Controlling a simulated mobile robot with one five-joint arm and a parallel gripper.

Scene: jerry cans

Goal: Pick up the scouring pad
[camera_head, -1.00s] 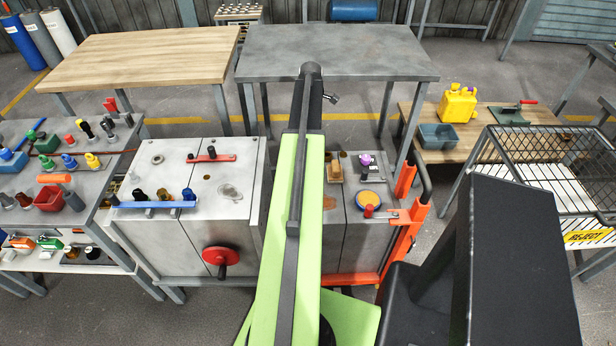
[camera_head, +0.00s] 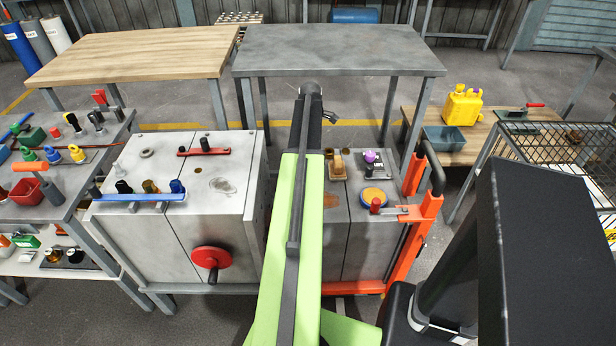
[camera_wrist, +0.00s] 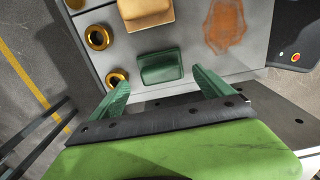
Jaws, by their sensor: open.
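The scouring pad appears to be the green rounded block (camera_wrist: 161,66) lying on the grey metal top in the wrist view. My gripper (camera_wrist: 157,82) is open, with its two green fingers spread to either side and just short of the block. Nothing is between the fingers. I cannot tell how high the fingertips are above the top. In the head view my own arm hides the green block and the gripper's fingers.
A tan block (camera_wrist: 146,10) lies just beyond the pad; brass rings (camera_wrist: 97,38) are to its left. A rust stain (camera_wrist: 226,28) marks the top at right. In the head view an orange frame (camera_head: 411,215) stands right of the cabinet, near a yellow-topped round tin (camera_head: 374,196).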

